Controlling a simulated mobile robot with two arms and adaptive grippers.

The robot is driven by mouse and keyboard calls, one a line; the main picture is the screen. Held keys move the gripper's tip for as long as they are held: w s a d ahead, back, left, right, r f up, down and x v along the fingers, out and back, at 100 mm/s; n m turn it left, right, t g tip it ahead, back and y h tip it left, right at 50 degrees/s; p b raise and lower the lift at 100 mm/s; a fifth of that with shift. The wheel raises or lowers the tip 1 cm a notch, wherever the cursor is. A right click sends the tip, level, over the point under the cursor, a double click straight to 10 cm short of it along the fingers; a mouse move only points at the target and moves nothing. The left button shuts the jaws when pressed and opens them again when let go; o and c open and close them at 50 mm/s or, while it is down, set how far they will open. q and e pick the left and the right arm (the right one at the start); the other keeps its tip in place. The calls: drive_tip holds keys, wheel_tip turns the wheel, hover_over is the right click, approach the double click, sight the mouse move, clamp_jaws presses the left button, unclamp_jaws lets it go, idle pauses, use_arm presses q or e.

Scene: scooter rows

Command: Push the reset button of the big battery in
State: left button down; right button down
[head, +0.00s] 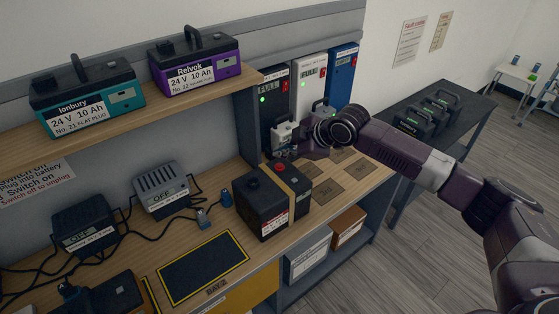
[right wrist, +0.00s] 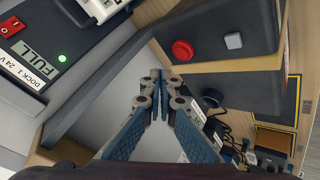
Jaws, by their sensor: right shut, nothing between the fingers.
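The big battery (head: 262,205) is a black box with a tan band around it, standing upright on the wooden bench. Its red button (head: 279,168) is on the top. In the right wrist view the red button (right wrist: 183,50) stands out from the black casing, beside a small grey square button (right wrist: 233,41). My right gripper (right wrist: 161,82) is shut and empty. Its fingertips are close to the battery, apart from the red button. In the head view it is just behind the battery, partly hidden by its own wrist. My left gripper is not in view.
A shelf above holds a teal battery (head: 88,97) and a purple battery (head: 197,66). Chargers (head: 161,188) and cables lie left. A yellow-edged black mat (head: 203,267) is clear.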

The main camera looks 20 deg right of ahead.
sight(282, 166)
drive_tip(key=shift+r+p, duration=1.6)
drive_tip(key=shift+r, duration=0.4)
drive_tip(key=shift+f, duration=0.1)
